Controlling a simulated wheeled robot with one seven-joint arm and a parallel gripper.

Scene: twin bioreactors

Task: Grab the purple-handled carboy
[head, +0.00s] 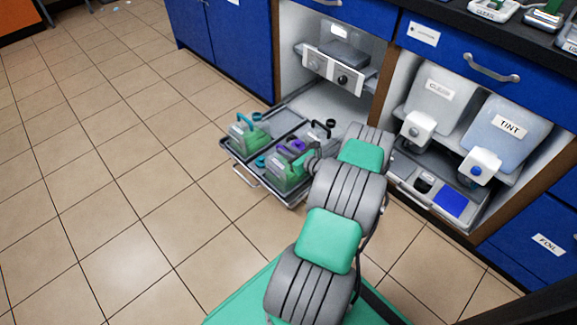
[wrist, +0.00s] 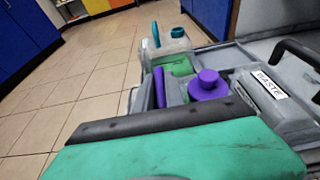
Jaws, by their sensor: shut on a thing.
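The purple-handled carboy (head: 291,147) sits in the pulled-out tray, in front of a teal-handled carboy. In the wrist view its purple cap (wrist: 208,86) and upright purple handle (wrist: 159,88) show just beyond my gripper's body. My gripper (head: 288,166) is down at this carboy, at the end of my arm. It is shut on the purple-handled carboy. The fingertips and the exact grip are hidden behind the green hand and dark bar in the wrist view.
The teal-handled carboy (head: 248,136) stands at the tray's far left. A dark-handled carboy labelled WASTE (wrist: 272,92) is close on the right. The tray (head: 240,171) sticks out from the cabinet. White tanks (head: 436,92) stand right of my arm. Floor at left is clear.

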